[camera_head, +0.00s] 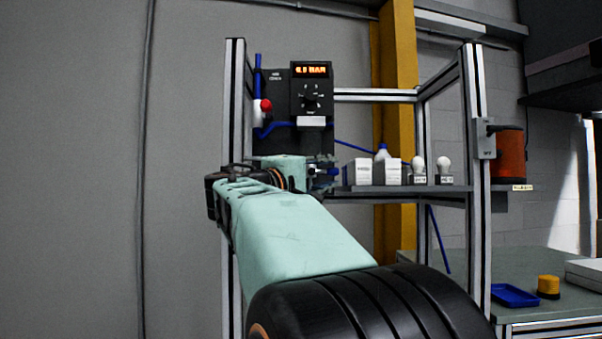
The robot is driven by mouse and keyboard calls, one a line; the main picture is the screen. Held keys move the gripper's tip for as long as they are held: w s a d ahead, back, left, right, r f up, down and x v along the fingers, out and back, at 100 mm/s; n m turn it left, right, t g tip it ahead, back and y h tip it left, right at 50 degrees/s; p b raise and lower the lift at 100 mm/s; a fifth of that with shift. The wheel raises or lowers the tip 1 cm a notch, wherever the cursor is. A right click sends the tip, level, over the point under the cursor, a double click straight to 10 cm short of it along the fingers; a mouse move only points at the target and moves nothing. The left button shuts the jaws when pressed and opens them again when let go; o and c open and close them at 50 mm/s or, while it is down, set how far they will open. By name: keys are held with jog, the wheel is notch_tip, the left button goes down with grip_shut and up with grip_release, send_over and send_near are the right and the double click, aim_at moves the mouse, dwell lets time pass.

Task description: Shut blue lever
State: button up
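A dark panel (280,88) with a lit red display and a knob is mounted on the aluminium frame. A small blue part (333,171), possibly the blue lever, shows low on the panel at its right edge. A thicker blue piece, a tube or lever (277,127), runs bent across the panel beside a red knob (265,105) on a white fitting. My teal arm reaches up from below and its wrist covers the lower left of the panel. My gripper (318,168) seems to be at the small blue part. Its fingers are too small and hidden to tell their opening or contact.
An orange cylinder (509,154) hangs by the right post. A bench at lower right carries a blue tray (515,295) and a yellow button (548,286).

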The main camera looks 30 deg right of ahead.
jog(key=v, duration=1)
